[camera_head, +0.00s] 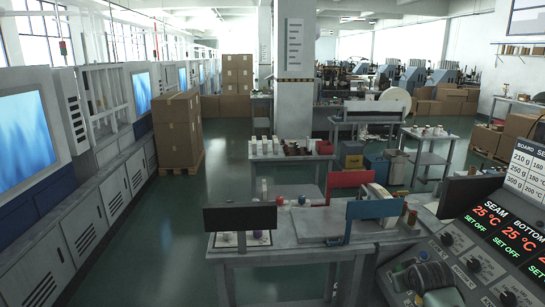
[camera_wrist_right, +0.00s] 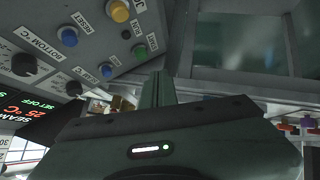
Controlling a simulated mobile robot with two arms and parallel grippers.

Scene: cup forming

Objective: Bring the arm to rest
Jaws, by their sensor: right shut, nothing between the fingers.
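My right gripper (camera_wrist_right: 158,88) shows in the right wrist view with its fingers together and nothing between them. It is close to the control panel (camera_wrist_right: 165,25), which has knobs and coloured buttons. I cannot tell whether the fingers touch the panel. In the head view, a grey rounded part of my right arm shows at the lower right, over the front of the same panel (camera_head: 455,250). My left arm and gripper are not in view.
A display (camera_head: 510,230) on the panel reads 25 °C for seam and bottom, set off. A workbench (camera_head: 275,255) stands left of the panel. Machines (camera_head: 100,180) line the left wall, with stacked cartons (camera_head: 177,130) beside them. The green aisle floor (camera_head: 180,235) is clear.

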